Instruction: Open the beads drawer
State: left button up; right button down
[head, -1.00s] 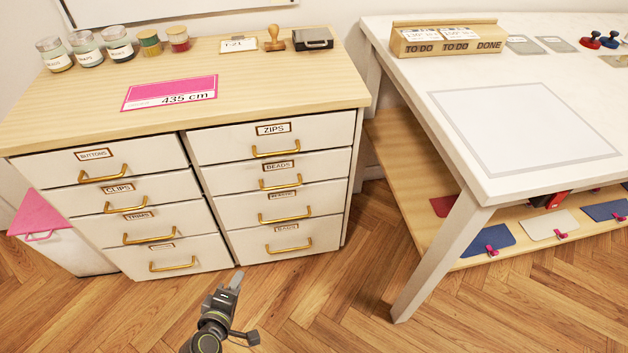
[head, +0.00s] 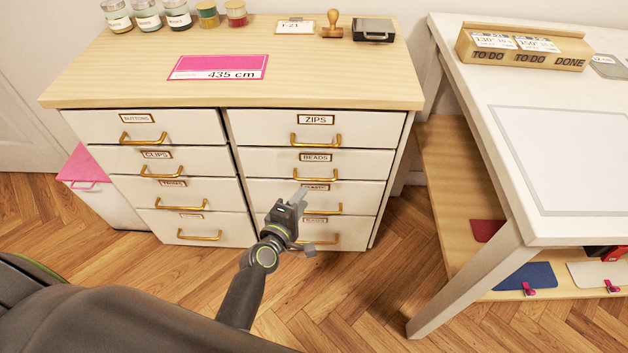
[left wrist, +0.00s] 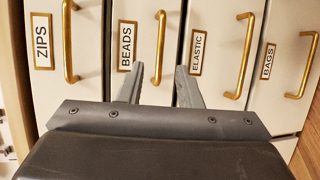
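The beads drawer (head: 272,163) is the second from the top in the right column of the white cabinet. It is shut, with a BEADS label and a brass handle (head: 316,174). In the left wrist view the label (left wrist: 127,46) and the upright-looking handle (left wrist: 159,48) show just beyond the fingers. My left gripper (head: 301,196) is in front of the cabinet, just below the beads handle in the head view. In the left wrist view its two fingers (left wrist: 160,84) are apart with nothing between them, and the handle lies ahead of the gap. My right gripper is not in view.
Other shut drawers surround it: ZIPS (head: 260,128) above, ELASTIC (left wrist: 211,50) and BAGS (left wrist: 285,70) below, another column to the left. A white table (head: 478,115) with a low shelf stands at the right. A pink-lidded bin (head: 88,168) stands at the left.

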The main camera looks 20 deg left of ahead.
pick_arm(q)
jog(key=x, duration=0.8)
jog(key=shift+w, duration=0.15)
grip_shut()
